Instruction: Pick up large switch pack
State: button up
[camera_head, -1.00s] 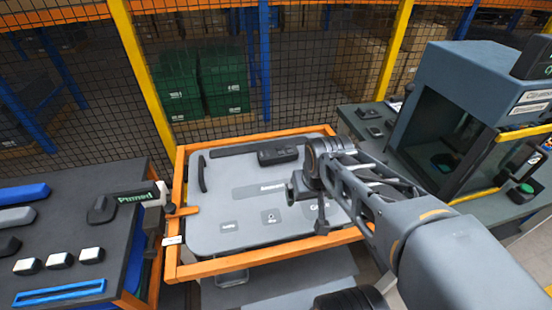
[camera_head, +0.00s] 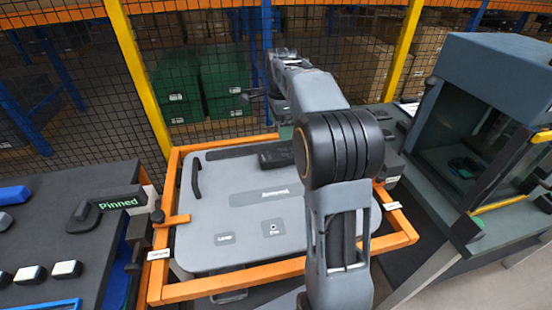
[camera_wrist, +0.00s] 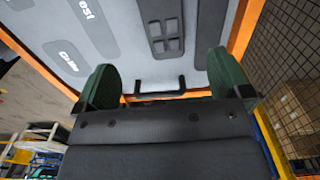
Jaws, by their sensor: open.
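What looks like the large switch pack is a dark block (camera_head: 276,154) on the grey door panel (camera_head: 215,205), near its far edge, partly hidden by my arm in the head view. In the wrist view, a dark block with several square keys (camera_wrist: 157,47) lies on the panel beyond my fingers; it appears to be the same pack. My gripper (camera_wrist: 163,72) is open, with green pads apart and nothing between them. In the head view its end (camera_head: 252,96) is beyond the panel's far side, apart from the pack.
An orange frame (camera_head: 235,281) surrounds the panel. A dark bar handle (camera_wrist: 160,86) is near the frame in the wrist view. A bench (camera_head: 70,225) with small blocks stands left, a grey cabinet (camera_head: 480,95) right. Mesh fence and green crates (camera_head: 222,75) are behind.

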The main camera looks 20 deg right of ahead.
aim_at(281, 154)
notch_tip(281, 154, down, 7)
jog(key=shift+w+f, duration=0.1)
jog(key=shift+w+d+f, duration=0.1)
jog(key=shift+d+f, duration=0.05)
jog(key=shift+f, duration=1.2)
jog(key=shift+d+f, duration=0.15)
jog(key=shift+f, duration=1.2)
jog(key=c, duration=1.2)
jog(key=shift+o, duration=0.2)
jog(key=shift+r, duration=0.45)
notch_tip(281, 154, up, 2)
jog(key=shift+r, duration=0.15)
jog(key=s+a+r+b, duration=0.2)
jog(key=s+a+r, duration=0.1)
jog(key=s+r, duration=0.7)
jog(key=s, duration=0.3)
jog(key=shift+s, duration=0.35)
